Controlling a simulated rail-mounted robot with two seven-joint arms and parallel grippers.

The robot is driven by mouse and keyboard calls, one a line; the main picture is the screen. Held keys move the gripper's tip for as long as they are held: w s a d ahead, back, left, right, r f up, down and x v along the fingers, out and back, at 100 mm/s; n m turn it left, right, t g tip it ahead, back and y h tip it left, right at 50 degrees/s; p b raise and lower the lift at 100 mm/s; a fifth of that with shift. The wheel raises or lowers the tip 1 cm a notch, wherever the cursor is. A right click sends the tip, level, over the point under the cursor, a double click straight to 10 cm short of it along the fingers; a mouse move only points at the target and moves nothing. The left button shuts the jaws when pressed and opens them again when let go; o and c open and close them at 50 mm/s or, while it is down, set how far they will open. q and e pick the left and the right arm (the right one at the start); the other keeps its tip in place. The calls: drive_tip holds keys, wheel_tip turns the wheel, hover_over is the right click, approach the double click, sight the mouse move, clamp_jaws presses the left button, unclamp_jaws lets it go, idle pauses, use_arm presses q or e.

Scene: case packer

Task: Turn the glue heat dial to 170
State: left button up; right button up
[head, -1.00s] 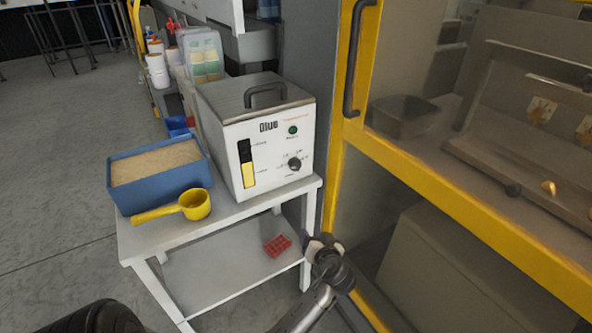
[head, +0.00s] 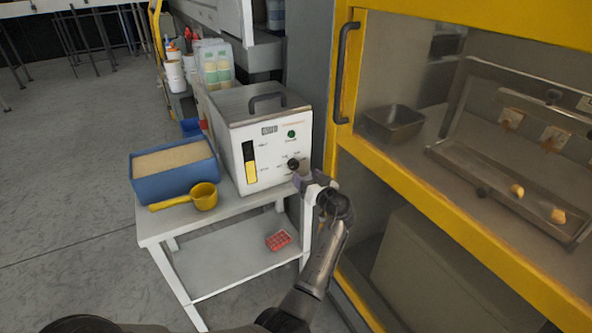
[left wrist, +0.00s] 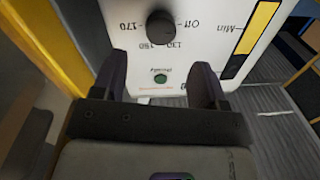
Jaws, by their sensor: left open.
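The glue heat dial (head: 293,164) is a black round knob on the white front of the glue unit (head: 262,130). In the left wrist view the dial (left wrist: 161,27) appears upside down, with the marks Off, 130, 150 and 170 around it. I cannot make out where its pointer stands. My left gripper (head: 303,177) is just in front of the panel, close to the dial at its lower right. In the left wrist view my left gripper (left wrist: 160,78) has its fingers apart with nothing between them, and the dial is beyond the fingertips. My right gripper is not in view.
A green lamp (head: 291,134) and a yellow-black level gauge (head: 250,162) are on the same panel. A blue bin (head: 175,186) and yellow scoop (head: 204,196) stand left on the white cart (head: 235,207). A yellow-framed machine (head: 400,165) stands close on the right.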

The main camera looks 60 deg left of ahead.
sight(295, 166)
use_arm(q)
drive_tip(key=a+b, duration=0.1)
drive_tip(key=a, duration=0.5)
drive_tip(key=shift+a, duration=0.3)
drive_tip(key=c, duration=0.9)
